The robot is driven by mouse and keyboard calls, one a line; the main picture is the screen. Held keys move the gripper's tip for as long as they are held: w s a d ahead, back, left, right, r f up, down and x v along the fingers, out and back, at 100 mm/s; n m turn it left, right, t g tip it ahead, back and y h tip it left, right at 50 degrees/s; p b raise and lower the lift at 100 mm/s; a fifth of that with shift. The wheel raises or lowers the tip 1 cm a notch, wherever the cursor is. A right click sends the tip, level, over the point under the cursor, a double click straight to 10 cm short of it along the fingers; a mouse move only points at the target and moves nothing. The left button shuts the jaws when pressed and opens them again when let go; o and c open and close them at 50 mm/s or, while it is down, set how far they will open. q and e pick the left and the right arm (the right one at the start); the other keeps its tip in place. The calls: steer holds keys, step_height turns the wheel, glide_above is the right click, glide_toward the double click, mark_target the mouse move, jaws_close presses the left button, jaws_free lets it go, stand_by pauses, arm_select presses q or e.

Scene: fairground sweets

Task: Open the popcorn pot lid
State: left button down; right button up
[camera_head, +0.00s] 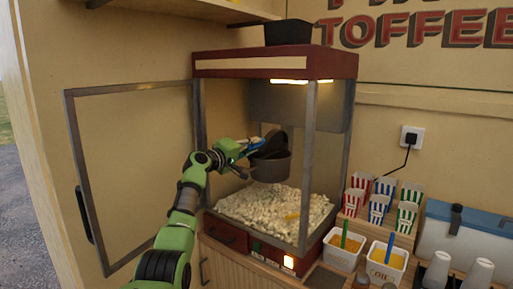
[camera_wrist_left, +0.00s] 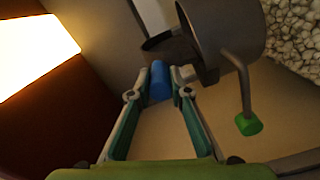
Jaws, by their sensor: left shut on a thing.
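The grey popcorn pot (camera_head: 271,168) hangs inside the glass cabinet, above the popcorn. Its dark lid (camera_head: 291,141) stands tilted up from the rim, so the pot looks at least partly open. In the left wrist view the pot (camera_wrist_left: 228,30) is at the upper right, with the dark lid (camera_wrist_left: 172,50) beside its mouth. My left gripper (camera_head: 248,147) reaches in through the open door side. Its fingers are shut on the blue lid handle (camera_wrist_left: 159,82). A bent rod with a green grip (camera_wrist_left: 248,125) sticks out from the pot. My right gripper is not in view.
The cabinet door (camera_head: 78,165) is swung open to the left. Popcorn (camera_head: 275,213) covers the cabinet floor; metal posts (camera_head: 307,165) frame the cabinet. Striped boxes (camera_head: 378,203), white tubs (camera_head: 385,263) with coloured handles and cups (camera_head: 437,269) stand to the right.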

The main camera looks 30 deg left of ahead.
arm_select(q)
steer(key=a+n, duration=0.1)
steer(key=n, duration=0.2)
steer(key=shift+a+r, duration=0.15)
steer(key=shift+a, duration=0.05)
steer(key=shift+w+a+n+p, duration=0.1)
steer(key=shift+a+n+p, duration=0.35)
steer(key=shift+n, duration=0.35)
steer(key=n, duration=0.1)
steer(key=a+n, duration=0.1)
steer(key=shift+a+f+n, duration=0.1)
steer(key=shift+f+n, duration=0.25)
steer(key=shift+n, duration=0.05)
steer(key=shift+w+a+f+n, duration=0.1)
steer(key=shift+a+f+n, duration=0.25)
steer(key=shift+n, duration=0.55)
steer(key=shift+a+f+n, duration=0.2)
steer(key=shift+a+n, duration=0.2)
steer(key=shift+n, duration=0.5)
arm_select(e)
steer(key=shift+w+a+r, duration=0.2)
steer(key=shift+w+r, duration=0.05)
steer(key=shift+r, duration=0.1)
